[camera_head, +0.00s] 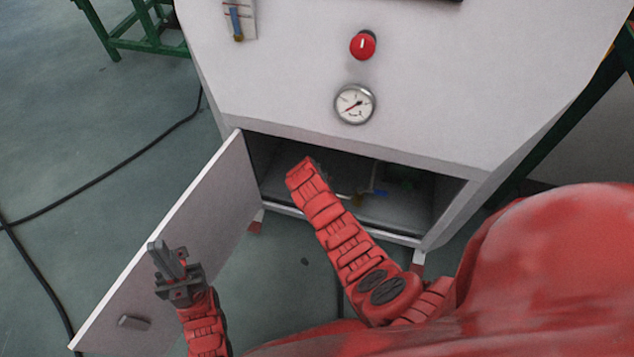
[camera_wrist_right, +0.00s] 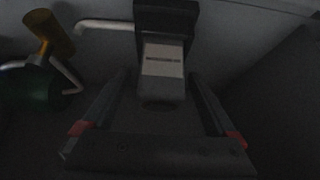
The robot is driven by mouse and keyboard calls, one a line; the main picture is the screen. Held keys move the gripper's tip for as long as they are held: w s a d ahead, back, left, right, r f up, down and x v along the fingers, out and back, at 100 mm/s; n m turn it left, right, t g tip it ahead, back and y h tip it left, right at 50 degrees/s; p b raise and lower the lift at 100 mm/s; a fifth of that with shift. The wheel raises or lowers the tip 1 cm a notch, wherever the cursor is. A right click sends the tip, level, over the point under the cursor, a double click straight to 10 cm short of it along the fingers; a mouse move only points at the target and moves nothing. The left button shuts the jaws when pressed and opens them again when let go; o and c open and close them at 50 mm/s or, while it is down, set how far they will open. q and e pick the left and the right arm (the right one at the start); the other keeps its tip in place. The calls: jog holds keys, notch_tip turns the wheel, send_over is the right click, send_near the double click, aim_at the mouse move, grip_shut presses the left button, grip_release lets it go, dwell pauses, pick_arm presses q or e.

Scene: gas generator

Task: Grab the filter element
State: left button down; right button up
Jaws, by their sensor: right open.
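In the right wrist view, a pale block-like part with a dark slot (camera_wrist_right: 162,60) hangs below a black cap (camera_wrist_right: 167,17); it looks like the filter element, but the view is dim. My right gripper (camera_wrist_right: 158,80) is open, with one finger on each side of the pale part; I cannot tell whether they touch it. In the head view my right arm reaches into the open cabinet (camera_head: 345,183), and its gripper is hidden inside. My left gripper (camera_head: 166,260) is in front of the open door, fingers close together; whether they meet is unclear.
The cabinet door (camera_head: 170,245) stands open to the left. Inside, an amber cylinder (camera_wrist_right: 48,33), pale pipe (camera_wrist_right: 103,25) and dark green rounded part (camera_wrist_right: 30,90) lie left of my right gripper. A gauge (camera_head: 355,104) and red knob (camera_head: 363,45) are above the opening.

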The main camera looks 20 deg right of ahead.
jog(key=shift+f, duration=0.15)
jog(key=shift+w, duration=0.1)
grip_shut()
dwell(0.4)
